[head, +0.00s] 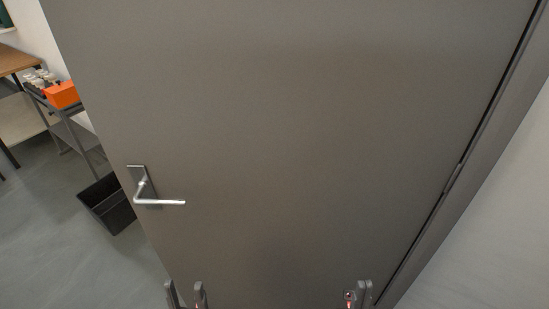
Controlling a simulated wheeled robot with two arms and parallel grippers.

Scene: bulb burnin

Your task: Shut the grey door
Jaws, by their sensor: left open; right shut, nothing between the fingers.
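The grey door (300,110) fills most of the head view. It stands ajar: past its left edge I see into a room, and its hinge side is at the right along the frame. A silver lever handle (160,202) on a plate sits near the door's left edge. My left gripper (186,292) is at the bottom edge, below the handle and apart from it, with its fingers open. My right gripper (360,294) is at the bottom right in front of the door, shut and empty. I cannot tell whether either gripper touches the door.
Left of the door, a black bin (107,204) stands on the grey floor (45,215). Behind it is a dark metal stand with an orange box (62,95) and small items. A wooden table (14,61) is at the far left. A pale wall (490,220) is at the right.

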